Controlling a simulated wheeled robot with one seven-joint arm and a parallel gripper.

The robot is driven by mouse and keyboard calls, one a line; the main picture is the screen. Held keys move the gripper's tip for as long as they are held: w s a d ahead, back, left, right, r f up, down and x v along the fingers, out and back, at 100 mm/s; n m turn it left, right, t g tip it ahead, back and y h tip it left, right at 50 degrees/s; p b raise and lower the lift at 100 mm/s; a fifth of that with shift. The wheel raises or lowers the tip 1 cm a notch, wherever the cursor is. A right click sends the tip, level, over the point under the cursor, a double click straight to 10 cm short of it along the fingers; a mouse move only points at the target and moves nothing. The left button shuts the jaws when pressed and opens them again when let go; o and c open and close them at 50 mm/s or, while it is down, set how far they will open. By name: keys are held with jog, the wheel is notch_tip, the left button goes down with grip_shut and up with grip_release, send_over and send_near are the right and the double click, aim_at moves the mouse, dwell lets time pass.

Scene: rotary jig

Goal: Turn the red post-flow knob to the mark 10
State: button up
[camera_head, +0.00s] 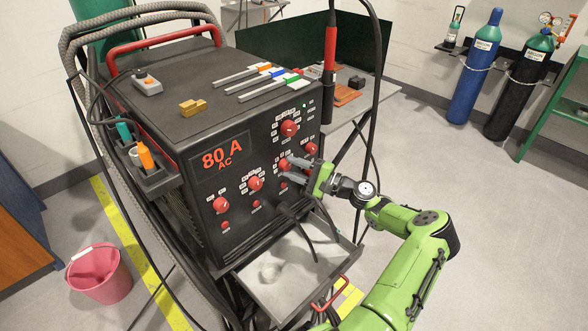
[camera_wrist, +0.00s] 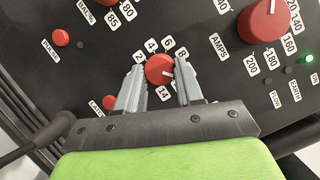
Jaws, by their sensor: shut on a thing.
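The red knob (camera_wrist: 160,68) sits between my two fingers on the black front panel (camera_head: 240,205). Its dial shows marks 2, 4, 6, 8 and 14; the marks at the right are hidden behind my right finger. A white pointer line on the knob points right and slightly down, toward that finger. My gripper (camera_wrist: 159,86) is shut on the knob, a finger on each side. In the head view, my gripper (camera_head: 298,167) reaches the panel from the right and partly covers the knob. The knob's name label is not readable.
Other red knobs surround it: a large amps knob (camera_wrist: 263,20) up right, and a small red button (camera_wrist: 109,102) close to my left finger. A grey tray (camera_head: 290,270) juts out below the panel, and a dark cable (camera_head: 298,225) hangs beneath my gripper.

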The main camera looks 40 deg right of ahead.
jog(key=shift+n+g, duration=0.3)
jog(key=shift+n, duration=0.6)
jog(key=o, duration=1)
jog(key=shift+o, duration=0.2)
jog(key=r+p+v, duration=0.1)
jog(key=p+v, duration=0.1)
jog(key=v, duration=1.3)
jog(key=shift+s+d+f+p, duration=0.2)
jog(key=shift+s+f+p, duration=0.15)
jog(key=shift+f, duration=0.05)
jog(key=shift+w+a, duration=0.1)
